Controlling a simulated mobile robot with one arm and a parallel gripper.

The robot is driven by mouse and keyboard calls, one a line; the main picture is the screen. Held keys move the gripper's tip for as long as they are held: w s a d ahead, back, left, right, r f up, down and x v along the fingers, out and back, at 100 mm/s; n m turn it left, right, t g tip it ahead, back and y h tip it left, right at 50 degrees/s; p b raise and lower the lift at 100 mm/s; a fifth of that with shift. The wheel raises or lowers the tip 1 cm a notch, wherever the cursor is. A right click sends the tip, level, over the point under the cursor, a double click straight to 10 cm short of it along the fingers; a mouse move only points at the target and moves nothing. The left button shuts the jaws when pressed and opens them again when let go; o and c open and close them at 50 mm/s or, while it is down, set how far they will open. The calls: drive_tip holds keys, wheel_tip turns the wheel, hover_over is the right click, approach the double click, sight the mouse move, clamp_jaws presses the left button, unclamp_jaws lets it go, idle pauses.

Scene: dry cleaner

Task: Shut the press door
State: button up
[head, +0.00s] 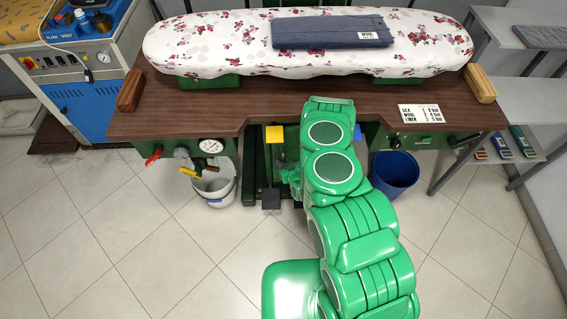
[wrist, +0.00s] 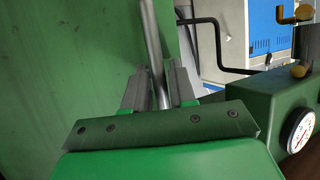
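The press is a brown-topped bench (head: 225,108) with a floral padded board (head: 200,50) and green panels below. In the wrist view a flat green panel (wrist: 60,60) fills the left side; it looks like the press door, but how far it stands open does not show. A pale metal bar (wrist: 151,35), like a handle, runs beside it. My gripper (wrist: 157,82) has its two grey fingers on either side of this bar. Whether they press on it cannot be told. In the head view my green arm reaches to the bench front and hides the gripper and door.
A folded dark blue garment (head: 325,32) lies on the board. Below the bench are a white bucket (head: 217,190) with tools and a blue bin (head: 394,173). A blue-grey machine (head: 90,90) stands left, grey shelves (head: 500,85) right. The tiled floor in front is clear.

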sight(279, 150)
clamp_jaws()
drive_tip(key=shift+w+a, duration=0.3)
drive_tip(key=shift+w, duration=0.8)
drive_tip(key=shift+w+a, duration=0.25)
drive_tip(key=shift+w, duration=0.8)
drive_tip(key=shift+w+a, duration=0.3)
drive_tip(key=shift+w, duration=0.8)
unclamp_jaws()
drive_tip(key=shift+r, duration=0.1)
drive_tip(key=v, duration=0.8)
drive_tip(key=shift+a, duration=0.15)
